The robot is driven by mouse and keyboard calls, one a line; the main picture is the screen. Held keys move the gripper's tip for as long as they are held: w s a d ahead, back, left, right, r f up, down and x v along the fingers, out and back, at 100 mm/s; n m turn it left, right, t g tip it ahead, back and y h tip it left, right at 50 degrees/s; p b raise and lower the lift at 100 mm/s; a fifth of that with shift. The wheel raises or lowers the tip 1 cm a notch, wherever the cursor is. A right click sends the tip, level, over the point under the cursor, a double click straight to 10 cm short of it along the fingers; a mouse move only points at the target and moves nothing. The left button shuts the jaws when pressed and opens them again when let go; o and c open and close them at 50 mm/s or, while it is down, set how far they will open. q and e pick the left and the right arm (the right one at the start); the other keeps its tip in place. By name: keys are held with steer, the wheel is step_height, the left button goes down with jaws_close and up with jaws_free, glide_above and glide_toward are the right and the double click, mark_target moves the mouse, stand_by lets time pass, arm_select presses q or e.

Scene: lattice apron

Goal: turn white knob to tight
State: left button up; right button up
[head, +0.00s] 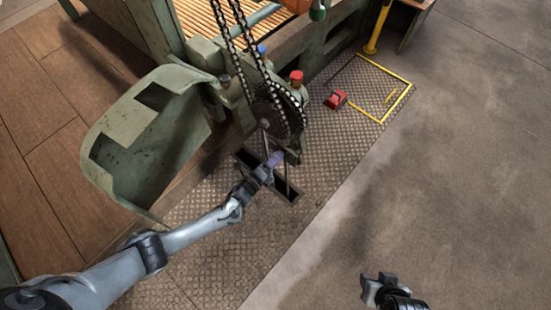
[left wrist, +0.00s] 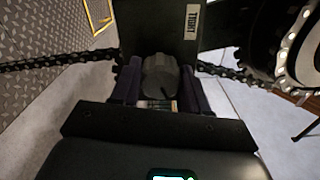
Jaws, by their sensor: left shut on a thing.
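The knob (left wrist: 160,76) shows in the left wrist view as a ridged round knob, looking dark grey in the shade rather than white. It sits between the two dark fingers of my left gripper (left wrist: 162,90), which is shut on it. Above it, a dark plate (left wrist: 160,22) carries a white label reading TIGHT (left wrist: 192,20). In the head view my left gripper (head: 272,162) is at the lower end of the chain drive, and its fingers hide the knob. My right gripper (head: 378,287) is at the bottom, apart from everything; its jaw opening is unclear.
A chain (head: 238,45) runs down to a dark sprocket (head: 275,112) beside my left gripper. A green guard (head: 150,140) stands open to the left. Red-capped (head: 297,78) and red floor (head: 336,99) parts are nearby. The concrete floor (head: 450,180) is clear.

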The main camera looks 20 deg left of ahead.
arm_select(q)
steer(key=m, duration=0.4)
steer(key=shift+m, duration=0.3)
stand_by(0.5)
steer(key=o, duration=1)
steer(key=shift+d+f, duration=0.1)
steer(key=shift+p+v, duration=2.2)
steer(key=shift+v, duration=3.25)
